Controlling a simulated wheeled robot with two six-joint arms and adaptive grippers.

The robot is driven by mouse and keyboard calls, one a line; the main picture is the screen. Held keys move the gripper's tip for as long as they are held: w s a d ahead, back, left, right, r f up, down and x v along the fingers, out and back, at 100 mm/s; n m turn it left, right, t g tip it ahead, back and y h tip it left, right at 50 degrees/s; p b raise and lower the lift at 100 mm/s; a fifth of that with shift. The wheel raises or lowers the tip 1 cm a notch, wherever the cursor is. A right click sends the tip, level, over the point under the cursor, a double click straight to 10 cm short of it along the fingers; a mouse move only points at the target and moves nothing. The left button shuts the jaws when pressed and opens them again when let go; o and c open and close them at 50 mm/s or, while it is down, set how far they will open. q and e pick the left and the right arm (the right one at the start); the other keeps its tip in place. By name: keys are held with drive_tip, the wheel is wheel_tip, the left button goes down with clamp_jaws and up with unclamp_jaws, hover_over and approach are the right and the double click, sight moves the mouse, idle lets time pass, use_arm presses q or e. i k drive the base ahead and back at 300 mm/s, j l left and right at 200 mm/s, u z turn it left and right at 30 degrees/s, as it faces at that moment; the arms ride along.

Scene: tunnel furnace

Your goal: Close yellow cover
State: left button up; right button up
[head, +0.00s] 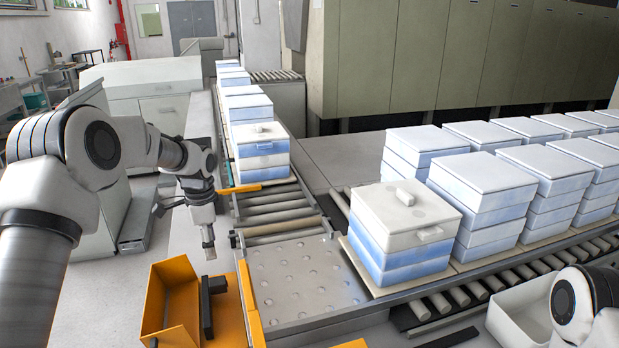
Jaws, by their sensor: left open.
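The yellow cover (178,286) is an orange-yellow sheet-like housing at the lower centre-left, beside the conveyor. It stands open, with its inside showing and a black bar-shaped handle (206,306) at its right part. Its lower end is cut off by the picture edge. My left gripper (187,230) is open and empty, pointing down above and behind the cover, apart from it. Of my right arm only a link shows at the lower right corner; its gripper is out of view.
A roller conveyor (278,205) with blue-white stacked boxes (262,148) runs back from a perforated metal plate (303,278). A nearer stack (405,232) stands right of the plate, with several more behind it. A white open bin (519,317) lies at lower right.

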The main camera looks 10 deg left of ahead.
sight(177, 273)
drive_tip(key=k+j, duration=0.2)
drive_tip(key=k, duration=0.3)
drive_tip(key=k+j, duration=0.2)
drive_tip(key=k, duration=0.3)
